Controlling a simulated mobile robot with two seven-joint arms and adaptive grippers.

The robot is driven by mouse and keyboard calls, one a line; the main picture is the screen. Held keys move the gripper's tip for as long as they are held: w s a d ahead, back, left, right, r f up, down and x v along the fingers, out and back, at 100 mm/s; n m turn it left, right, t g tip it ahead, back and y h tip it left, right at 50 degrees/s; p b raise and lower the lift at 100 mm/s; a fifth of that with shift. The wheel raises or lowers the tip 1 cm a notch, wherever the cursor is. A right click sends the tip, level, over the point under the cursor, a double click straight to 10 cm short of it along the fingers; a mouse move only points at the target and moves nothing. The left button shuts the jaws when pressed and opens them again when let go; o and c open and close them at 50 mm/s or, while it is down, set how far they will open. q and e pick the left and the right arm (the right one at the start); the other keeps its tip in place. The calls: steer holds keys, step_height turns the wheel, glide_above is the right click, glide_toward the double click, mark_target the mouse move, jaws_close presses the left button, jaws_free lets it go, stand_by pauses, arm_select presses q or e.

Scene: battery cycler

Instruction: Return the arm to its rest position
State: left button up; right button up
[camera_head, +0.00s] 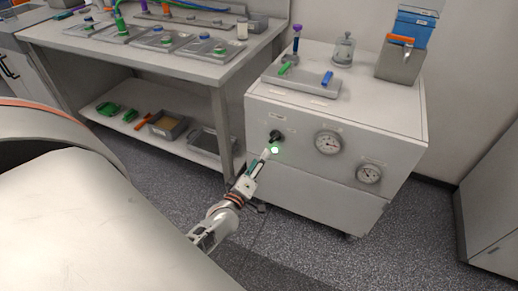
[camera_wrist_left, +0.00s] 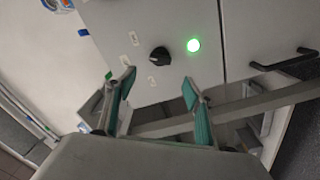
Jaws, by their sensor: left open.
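My left arm comes in from the lower left in the head view. My left gripper (camera_head: 264,161) is in front of the white cabinet (camera_head: 310,185), close to the black knob (camera_head: 276,136) and the lit green lamp (camera_head: 274,150). In the left wrist view the gripper (camera_wrist_left: 157,87) is open, with its two teal-padded fingers spread apart and nothing between them. The knob (camera_wrist_left: 160,56) and the glowing green lamp (camera_wrist_left: 194,45) are on the panel beyond the fingertips, apart from them. My right gripper is not in view.
Two round gauges (camera_head: 328,142) are on the cabinet front. A workbench (camera_head: 150,62) with several trays is at left. Speckled floor (camera_head: 420,225) is clear at right.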

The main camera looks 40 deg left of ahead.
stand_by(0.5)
arm_select(q)
steer(key=s+d+f+m+g+h+p, duration=0.3)
steer(key=s+d+m+g+h+p, duration=0.3)
steer(key=s+d+m, duration=1.2)
steer(key=s+d+g, duration=0.1)
steer(key=s+d, duration=0.1)
steer(key=s, duration=0.3)
steer(key=shift+s+d+f+m+h, duration=0.2)
steer(key=shift+s+m+h, duration=0.1)
steer(key=shift+s+m, duration=0.1)
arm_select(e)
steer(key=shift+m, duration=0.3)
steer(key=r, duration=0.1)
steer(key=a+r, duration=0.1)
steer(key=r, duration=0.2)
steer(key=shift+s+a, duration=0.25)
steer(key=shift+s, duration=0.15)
